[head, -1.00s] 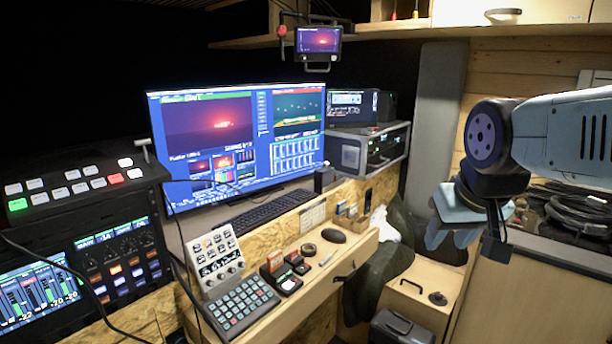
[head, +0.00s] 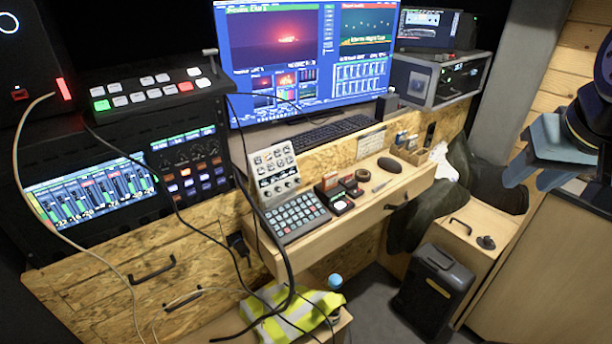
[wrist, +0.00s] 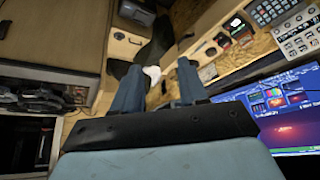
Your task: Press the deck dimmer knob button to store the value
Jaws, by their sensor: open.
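The deck (head: 275,173), a pale tilted panel with several square keys and a row of small round knobs (head: 280,189) along its lower edge, stands on the left of the desk shelf in the head view. I cannot tell which knob is the dimmer. The deck also shows at the upper right of the wrist view (wrist: 297,32). My gripper (head: 540,155) is at the right edge of the head view, far right of the deck and touching nothing. Its two blue fingers are apart and empty in the wrist view (wrist: 158,85).
A keypad (head: 297,216) lies before the deck. A large monitor (head: 305,65) and keyboard (head: 337,132) are behind. A mixer rack (head: 90,195) with a switcher stands left, with cables hanging near the deck. A dark case (head: 432,290) and a jacket are below the gripper's side.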

